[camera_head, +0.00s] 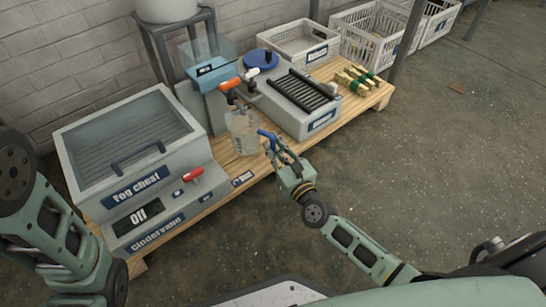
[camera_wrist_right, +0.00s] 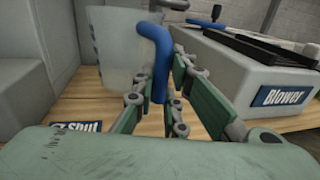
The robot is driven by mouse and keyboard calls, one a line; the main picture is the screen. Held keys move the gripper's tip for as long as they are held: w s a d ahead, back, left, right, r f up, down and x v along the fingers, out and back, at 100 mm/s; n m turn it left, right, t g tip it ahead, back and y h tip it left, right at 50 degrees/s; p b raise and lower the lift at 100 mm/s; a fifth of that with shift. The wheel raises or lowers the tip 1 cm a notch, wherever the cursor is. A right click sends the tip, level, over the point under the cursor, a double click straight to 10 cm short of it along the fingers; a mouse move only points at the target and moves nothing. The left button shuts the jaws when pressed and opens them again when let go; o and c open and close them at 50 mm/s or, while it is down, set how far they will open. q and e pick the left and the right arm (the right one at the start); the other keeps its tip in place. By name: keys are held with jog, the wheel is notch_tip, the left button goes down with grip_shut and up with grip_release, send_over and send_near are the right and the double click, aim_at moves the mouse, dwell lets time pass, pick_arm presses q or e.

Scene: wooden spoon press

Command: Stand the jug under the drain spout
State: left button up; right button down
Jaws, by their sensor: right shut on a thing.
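The clear jug (camera_head: 243,132) with a blue handle is at the front edge of the wooden pallet, between the fog chest and the blower. It also shows in the wrist view (camera_wrist_right: 122,48). My right gripper (camera_head: 273,147) is shut on the jug's blue handle (camera_wrist_right: 160,62), from the jug's right side. The jug looks upright, its base at or very near the boards; contact is unclear.
The grey blower (camera_head: 300,105) stands close on the right. Bundled wooden spoons (camera_head: 357,79) and white crates (camera_head: 372,32) are farther right. The floor in front is clear.

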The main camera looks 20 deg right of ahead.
jog(key=shift+f+b, duration=1.4)
jog(key=shift+f, duration=0.3)
jog(key=shift+f, duration=0.1)
jog(key=shift+f, duration=0.15)
jog(key=c, duration=1.8)
grip_release()
